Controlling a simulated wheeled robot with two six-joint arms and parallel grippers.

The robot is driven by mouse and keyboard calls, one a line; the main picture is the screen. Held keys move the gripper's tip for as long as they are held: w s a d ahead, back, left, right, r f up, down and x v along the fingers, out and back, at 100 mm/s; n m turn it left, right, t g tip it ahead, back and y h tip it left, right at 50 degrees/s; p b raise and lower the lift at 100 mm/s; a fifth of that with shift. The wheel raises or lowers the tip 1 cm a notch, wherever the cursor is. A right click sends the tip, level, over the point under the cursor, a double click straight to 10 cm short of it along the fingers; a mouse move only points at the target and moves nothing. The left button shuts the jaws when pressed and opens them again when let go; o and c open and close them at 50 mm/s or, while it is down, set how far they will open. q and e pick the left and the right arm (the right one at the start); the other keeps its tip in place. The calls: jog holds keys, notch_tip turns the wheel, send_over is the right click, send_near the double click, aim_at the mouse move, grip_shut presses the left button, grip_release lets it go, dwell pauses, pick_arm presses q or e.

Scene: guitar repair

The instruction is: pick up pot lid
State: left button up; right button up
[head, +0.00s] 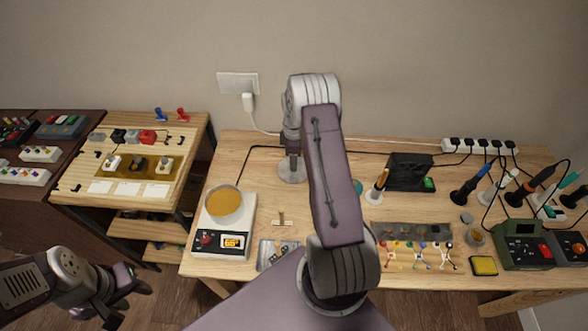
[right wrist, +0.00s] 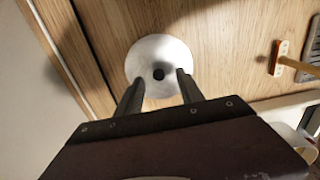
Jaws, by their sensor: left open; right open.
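The pot lid (head: 292,172) is a round, pale grey disc lying on the wooden bench near its back edge. In the right wrist view the lid (right wrist: 160,52) shows a small dark knob at its centre. My right gripper (right wrist: 157,80) is open above the lid, with the knob between its fingers in that view. In the head view my right gripper (head: 291,150) points down at the lid and hides part of it. I cannot tell whether its fingers touch the lid. My left gripper (head: 122,300) is open and empty at the lower left, away from the bench.
A pot with yellow-brown contents (head: 225,202) stands on a white heating unit (head: 222,242) left of the lid. A small wooden-handled tool (head: 281,219) stands in front of the lid. Black cables (head: 247,158) run along the back. Several soldering tools (head: 482,182) stand at the right.

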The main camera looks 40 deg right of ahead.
notch_tip(320, 180, down, 2)
jog(key=shift+w+d+f, duration=0.1)
jog(key=shift+f, duration=0.15)
jog(key=shift+r, duration=0.1)
jog(key=shift+c, duration=1.3)
grip_shut()
